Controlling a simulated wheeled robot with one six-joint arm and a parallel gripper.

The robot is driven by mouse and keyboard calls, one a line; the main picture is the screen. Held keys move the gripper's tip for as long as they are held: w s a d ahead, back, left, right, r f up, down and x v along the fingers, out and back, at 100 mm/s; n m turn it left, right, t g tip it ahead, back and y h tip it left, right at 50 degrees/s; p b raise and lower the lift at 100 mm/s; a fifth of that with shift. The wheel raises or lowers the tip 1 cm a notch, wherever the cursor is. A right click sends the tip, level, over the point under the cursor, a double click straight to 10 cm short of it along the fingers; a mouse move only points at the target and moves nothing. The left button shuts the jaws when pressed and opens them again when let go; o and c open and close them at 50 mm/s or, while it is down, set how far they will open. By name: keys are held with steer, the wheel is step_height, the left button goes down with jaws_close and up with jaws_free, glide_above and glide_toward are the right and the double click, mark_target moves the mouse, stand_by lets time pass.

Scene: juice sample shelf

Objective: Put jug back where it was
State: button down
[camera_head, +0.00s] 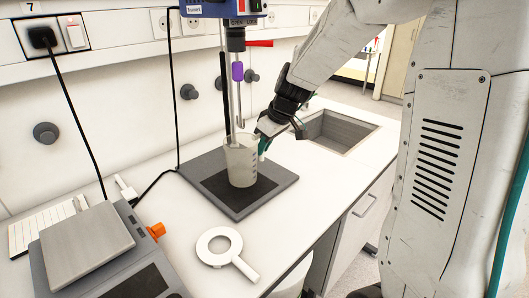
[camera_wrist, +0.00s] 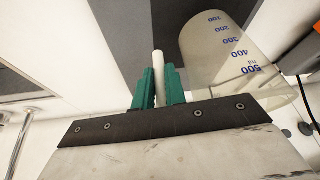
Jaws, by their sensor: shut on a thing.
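The jug (camera_head: 241,162) is a translucent beaker-like vessel with graduation marks. In the head view it stands upright on, or just above, the dark pad of a grey base plate (camera_head: 222,208), below a stirrer. My gripper (camera_head: 263,143) is at the jug's right side. In the wrist view my gripper's green fingers (camera_wrist: 158,88) are shut on the jug's pale handle (camera_wrist: 158,66). The jug's body (camera_wrist: 225,60) with blue numbers up to 500 ml shows right of the fingers. I cannot tell whether the jug's bottom touches the pad.
The stirrer (camera_head: 238,42) with its rod and purple part hangs over the jug. A white ring-shaped item with a handle (camera_head: 222,248) lies in front. A balance (camera_head: 88,250) stands front left. A sink (camera_head: 338,130) is at the right. Clear worktop lies between plate and sink.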

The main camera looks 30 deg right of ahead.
steer(key=shift+f, duration=1.1)
steer(key=shift+f, duration=0.15)
steer(key=c, duration=1.4)
jaws_free()
steer(key=shift+d, duration=0.1)
steer(key=shift+c, duration=0.2)
steer(key=v, duration=1.2)
steer(key=s+a+m+g+h, duration=0.1)
steer(key=s+a+m, duration=0.2)
steer(key=s, duration=1.1)
steer(key=s+a+m+g+h, duration=0.1)
steer(key=s+a, duration=0.3)
steer(key=s, duration=1)
steer(key=shift+a+f+m+g+h, duration=0.3)
steer(key=shift+f+m+h, duration=0.15)
steer(key=shift+m, duration=0.45)
